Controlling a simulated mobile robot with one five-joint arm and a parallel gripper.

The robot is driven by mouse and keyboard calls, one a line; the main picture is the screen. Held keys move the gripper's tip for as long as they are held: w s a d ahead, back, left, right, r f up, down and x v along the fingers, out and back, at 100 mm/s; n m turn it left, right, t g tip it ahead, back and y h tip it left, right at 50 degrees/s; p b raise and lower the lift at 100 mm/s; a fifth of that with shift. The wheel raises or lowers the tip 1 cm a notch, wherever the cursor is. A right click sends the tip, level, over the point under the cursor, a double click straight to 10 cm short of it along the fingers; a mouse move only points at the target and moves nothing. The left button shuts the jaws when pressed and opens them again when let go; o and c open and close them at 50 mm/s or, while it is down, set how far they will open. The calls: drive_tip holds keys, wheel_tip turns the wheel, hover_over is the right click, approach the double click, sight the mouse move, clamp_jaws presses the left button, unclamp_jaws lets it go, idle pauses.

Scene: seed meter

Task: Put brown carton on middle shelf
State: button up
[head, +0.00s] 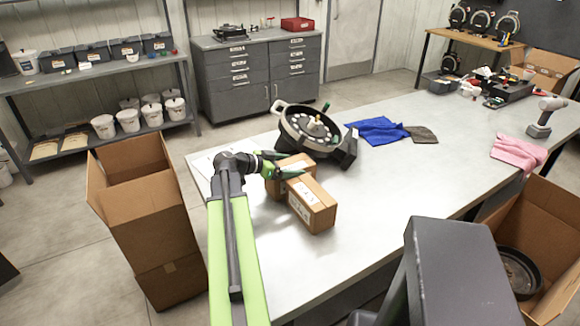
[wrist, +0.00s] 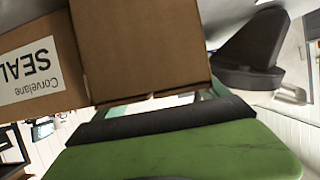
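Two brown cartons are close together on the metal workbench. The rear one (head: 277,189) is under my gripper, and the front one (head: 312,203) has a white label. My gripper (head: 288,164) has its two green fingers apart at the rear carton's top. In the wrist view, a plain brown carton face (wrist: 140,50) fills the space before my gripper and hides part of the fingers; contact is unclear. A carton with a "Corvelane SEAL" label (wrist: 30,70) is beside it. A shelf unit (head: 95,72) at the far left shows an upper and a lower level.
A round seed meter (head: 310,130) stands just behind the cartons. Bins and white buckets (head: 103,126) occupy the shelves. Tall open cardboard boxes (head: 150,215) stand left of the workbench (head: 385,185). A blue cloth (head: 377,130) lies farther right. The bench's middle is clear.

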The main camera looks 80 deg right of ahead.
drive_tip(key=shift+w+a+r+p, duration=0.2)
drive_tip(key=shift+w+r+p, duration=0.05)
drive_tip(key=shift+r+p, duration=0.15)
drive_tip(key=p+v, duration=0.4)
drive_tip(key=v, duration=0.7)
drive_tip(key=shift+w+a+f, duration=0.1)
drive_tip(key=shift+w+a, duration=0.05)
drive_tip(key=shift+w, duration=0.05)
